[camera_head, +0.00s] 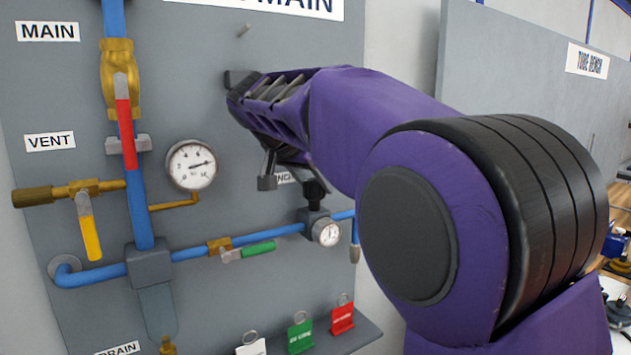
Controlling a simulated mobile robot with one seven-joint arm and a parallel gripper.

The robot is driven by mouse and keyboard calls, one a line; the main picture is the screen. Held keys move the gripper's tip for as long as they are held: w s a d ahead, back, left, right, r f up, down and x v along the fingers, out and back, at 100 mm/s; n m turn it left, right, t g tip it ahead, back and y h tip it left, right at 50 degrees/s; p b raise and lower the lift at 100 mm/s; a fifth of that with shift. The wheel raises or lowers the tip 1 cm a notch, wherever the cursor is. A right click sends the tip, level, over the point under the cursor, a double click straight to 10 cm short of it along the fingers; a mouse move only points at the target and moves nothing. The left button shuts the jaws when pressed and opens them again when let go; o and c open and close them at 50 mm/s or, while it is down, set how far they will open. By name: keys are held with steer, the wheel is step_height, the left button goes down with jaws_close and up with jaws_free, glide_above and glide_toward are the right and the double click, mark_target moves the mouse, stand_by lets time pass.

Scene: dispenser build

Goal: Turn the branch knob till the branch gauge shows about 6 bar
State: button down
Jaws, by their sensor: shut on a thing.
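The branch gauge (327,233) is a small white dial on the blue branch pipe, right of centre. Its needle is too small to read. The black branch knob (315,191) sits just above it on a dark regulator body (312,216). My purple arm reaches in from the right, in front of the panel. My gripper (297,180) is at the knob and shut on it. One grey finger shows to the left of the knob; the arm hides much of the rest of the grip.
A larger gauge (191,165) is on the left, with the red-handled main valve (125,130), yellow vent handle (90,230) and green-handled branch valve (258,249) around it. Tags (300,335) hang at a ledge below. A bench panel (530,80) stands behind my arm.

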steer(key=shift+f, duration=0.1)
stand_by(0.5)
steer(key=shift+c, duration=1.6)
jaws_free()
